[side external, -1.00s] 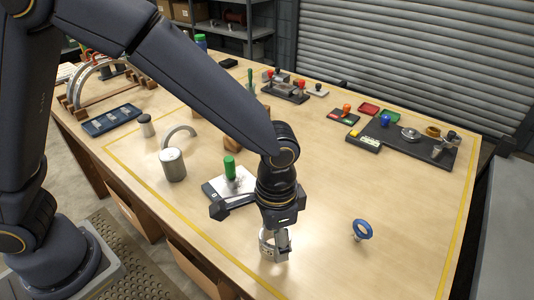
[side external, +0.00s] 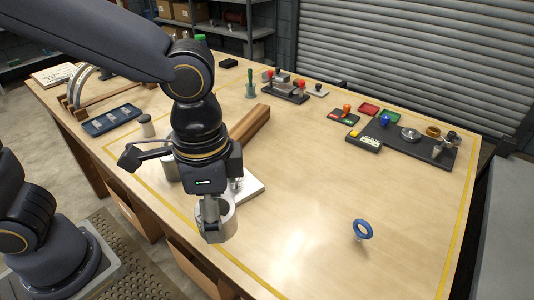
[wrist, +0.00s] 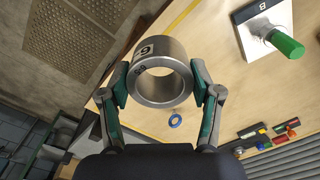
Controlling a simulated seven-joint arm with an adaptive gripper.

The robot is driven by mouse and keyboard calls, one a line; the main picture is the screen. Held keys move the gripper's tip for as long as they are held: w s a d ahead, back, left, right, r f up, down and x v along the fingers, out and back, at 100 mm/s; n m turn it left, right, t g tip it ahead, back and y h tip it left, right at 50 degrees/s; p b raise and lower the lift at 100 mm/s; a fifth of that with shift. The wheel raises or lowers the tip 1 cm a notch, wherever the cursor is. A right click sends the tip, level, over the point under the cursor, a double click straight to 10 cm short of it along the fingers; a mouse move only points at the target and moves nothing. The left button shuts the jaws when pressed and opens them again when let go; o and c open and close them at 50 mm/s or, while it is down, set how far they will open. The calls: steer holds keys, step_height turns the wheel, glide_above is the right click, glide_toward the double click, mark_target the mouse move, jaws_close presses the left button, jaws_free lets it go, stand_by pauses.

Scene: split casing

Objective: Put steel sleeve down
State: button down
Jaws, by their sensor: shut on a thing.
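The steel sleeve (side external: 228,222) is a short, thick grey ring near the table's front edge. My gripper (side external: 212,212) is shut on it, with one finger on each side. In the wrist view the sleeve (wrist: 147,50) sits between the two finger pads of my gripper (wrist: 160,84), its open bore facing the camera and dark marks on its outer wall. It appears to be held above the table; the gap beneath it cannot be judged.
A white plate (wrist: 262,22) with a green handle (wrist: 287,44) lies close by, partly hidden behind my gripper in the side view. A blue ring piece (side external: 362,230) stands at the right. A wooden block (side external: 250,124) lies behind. The right-centre tabletop (side external: 300,190) is clear.

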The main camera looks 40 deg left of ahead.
steer(key=w+a+f+n, duration=0.1)
steer(key=w+a, duration=0.2)
steer(key=w, duration=0.6)
steer(key=w+a+f, duration=0.1)
steer(key=w+a, duration=0.1)
steer(key=w, duration=0.8)
steer(key=w+f, duration=0.3)
steer(key=w, duration=0.1)
steer(key=w+d+f, duration=0.1)
steer(key=w+f, duration=0.2)
steer(key=w, duration=0.1)
steer(key=w+d+f, duration=0.1)
steer(key=w+f, duration=0.2)
steer(key=w, duration=0.1)
steer(key=shift+w+d, duration=0.15)
steer(key=shift+w, duration=0.15)
steer(key=shift+w+d+f, duration=0.1)
steer(key=shift+w+f, duration=0.4)
steer(key=shift+f, duration=1.5)
steer(key=shift+f, duration=0.1)
